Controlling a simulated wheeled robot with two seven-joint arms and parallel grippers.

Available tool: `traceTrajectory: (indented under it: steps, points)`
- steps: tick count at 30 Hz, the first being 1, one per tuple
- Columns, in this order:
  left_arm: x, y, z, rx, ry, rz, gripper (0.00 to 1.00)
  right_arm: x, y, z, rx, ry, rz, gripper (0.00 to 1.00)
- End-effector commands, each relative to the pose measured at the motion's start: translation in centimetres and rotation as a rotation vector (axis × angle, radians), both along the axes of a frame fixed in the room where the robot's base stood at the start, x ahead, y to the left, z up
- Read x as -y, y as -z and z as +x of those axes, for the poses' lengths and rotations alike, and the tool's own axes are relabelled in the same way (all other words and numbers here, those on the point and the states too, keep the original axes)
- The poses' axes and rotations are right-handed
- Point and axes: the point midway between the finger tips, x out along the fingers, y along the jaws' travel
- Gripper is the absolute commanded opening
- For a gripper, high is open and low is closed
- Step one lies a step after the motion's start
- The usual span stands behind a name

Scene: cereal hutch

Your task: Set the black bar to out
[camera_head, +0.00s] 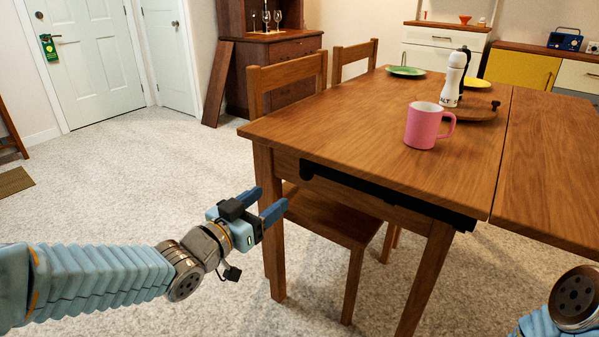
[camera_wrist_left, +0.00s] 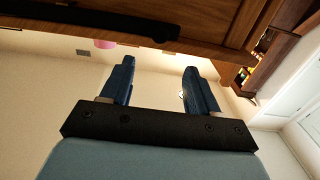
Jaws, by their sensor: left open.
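The black bar (camera_head: 388,195) runs along the apron under the near edge of the wooden table (camera_head: 350,140). Its left end is a rounded, downturned tip near the table's left leg, and its right end reaches the table's right corner. The bar also shows in the left wrist view (camera_wrist_left: 100,22), along the top. My left gripper (camera_head: 268,199) is open and empty. In the head view it is left of the bar's left end and lower in the picture, apart from it. Its two blue fingers (camera_wrist_left: 158,82) show in the left wrist view. My right gripper is out of view.
A pink mug (camera_head: 421,125), a white salt mill (camera_head: 454,78) and plates stand on the tabletop. A raised table leaf (camera_head: 548,165) is at the right. A wooden chair (camera_head: 333,214) is tucked under the table.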

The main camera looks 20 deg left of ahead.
Motion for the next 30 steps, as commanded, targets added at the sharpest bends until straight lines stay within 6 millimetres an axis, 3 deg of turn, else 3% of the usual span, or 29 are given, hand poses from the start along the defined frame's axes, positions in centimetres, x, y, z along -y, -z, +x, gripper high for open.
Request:
traceTrajectory:
  steps: [9,15,28,30]
  points:
    - [2.6,0.2,6.9,-0.005,0.002,-0.001,0.60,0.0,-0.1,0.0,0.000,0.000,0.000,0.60]
    - [3.7,0.1,10.0,-0.005,0.002,-0.001,0.60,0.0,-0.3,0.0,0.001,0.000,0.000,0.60]
    - [4.1,0.1,11.2,-0.004,-0.001,-0.001,0.60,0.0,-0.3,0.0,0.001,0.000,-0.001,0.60]
    - [4.1,0.1,11.2,-0.004,-0.001,-0.001,0.51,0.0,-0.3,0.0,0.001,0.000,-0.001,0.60]
